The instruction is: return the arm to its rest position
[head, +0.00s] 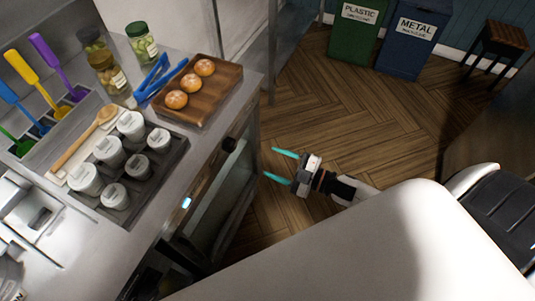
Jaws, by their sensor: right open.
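My right gripper (279,167) shows near the middle of the head view, with two teal fingers spread apart. It is open and nothing is between the fingers. It is over the wooden floor, to the right of the counter's front edge and apart from it. Its arm comes in from the right, partly hidden behind a large white surface in the foreground. My left gripper does not show.
The counter (215,133) bears a wooden tray (228,81) with buns, blue tongs (157,82), jars (142,42) and a dark rack (172,160) of white containers. Green (352,38) and blue (405,45) bins and a stool (503,38) stand at the back. The floor (350,100) between is clear.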

